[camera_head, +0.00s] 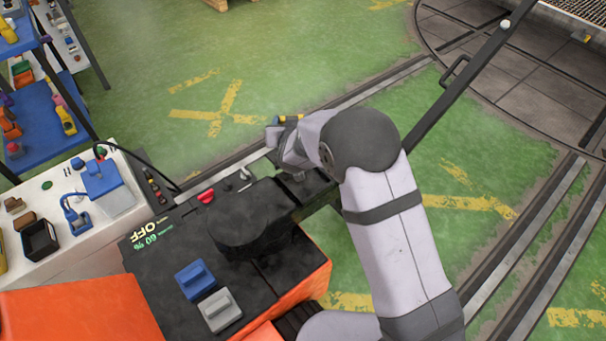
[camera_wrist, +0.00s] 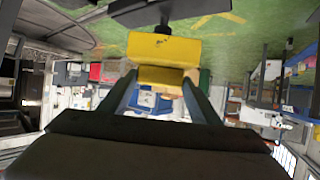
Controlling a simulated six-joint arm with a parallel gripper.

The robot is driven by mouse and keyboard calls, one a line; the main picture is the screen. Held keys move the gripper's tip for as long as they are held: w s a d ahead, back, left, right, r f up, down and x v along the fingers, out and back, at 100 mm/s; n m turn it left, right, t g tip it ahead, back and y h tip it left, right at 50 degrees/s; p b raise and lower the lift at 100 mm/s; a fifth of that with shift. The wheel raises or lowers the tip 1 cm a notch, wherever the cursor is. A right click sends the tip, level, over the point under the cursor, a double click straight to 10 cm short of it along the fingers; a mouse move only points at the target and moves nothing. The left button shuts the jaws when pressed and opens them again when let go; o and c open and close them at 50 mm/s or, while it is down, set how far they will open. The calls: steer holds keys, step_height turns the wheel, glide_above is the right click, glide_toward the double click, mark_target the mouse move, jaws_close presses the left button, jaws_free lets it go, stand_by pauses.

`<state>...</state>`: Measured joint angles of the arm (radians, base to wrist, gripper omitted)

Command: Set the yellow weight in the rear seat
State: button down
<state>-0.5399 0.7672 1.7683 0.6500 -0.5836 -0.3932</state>
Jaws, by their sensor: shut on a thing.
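My gripper (camera_wrist: 162,76) is shut on the yellow weight (camera_wrist: 164,48), a yellow block that fills the space between the fingers in the wrist view. In the head view my gripper (camera_head: 284,132) is beyond the dark machine top, partly hidden by my wrist; only a small yellow bit (camera_head: 291,117) shows there. A blue weight (camera_head: 195,280) and a grey weight (camera_head: 219,310) stand side by side on the near part of the dark top. I cannot make out the rear seat for certain in either view.
The dark top (camera_head: 165,255) has an OFF display and a red knob (camera_head: 206,196). A white bench (camera_head: 60,250) with small items is at left, below blue shelves (camera_head: 45,115). A dark bar (camera_head: 440,110) runs to the turntable (camera_head: 520,105). Green floor lies open beyond.

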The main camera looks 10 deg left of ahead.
steer(key=w+d+r+p, duration=0.1)
steer(key=d+r+p, duration=0.15)
steer(key=d, duration=0.55)
steer(key=w+d+r+p, duration=0.1)
steer(key=d+r, duration=0.2)
steer(key=d, duration=0.4)
steer(key=s+a+f+n+g+y, duration=0.3)
steer(key=s+a+n+y, duration=0.3)
steer(key=s+a, duration=0.3)
steer(key=s, duration=0.3)
steer(key=shift+a+n+y, duration=0.3)
steer(key=shift+a, duration=0.1)
steer(key=shift+f, duration=0.15)
steer(key=shift+w+f+b, duration=0.1)
steer(key=shift+f+b, duration=0.25)
steer(key=shift+f, duration=4.6)
steer(key=shift+f, duration=0.1)
steer(key=c, duration=1)
jaws_free()
steer(key=shift+f, duration=0.25)
steer(key=shift+c, duration=0.2)
steer(key=o, duration=0.4)
steer(key=shift+s+d, duration=0.1)
steer(key=shift+s, duration=0.1)
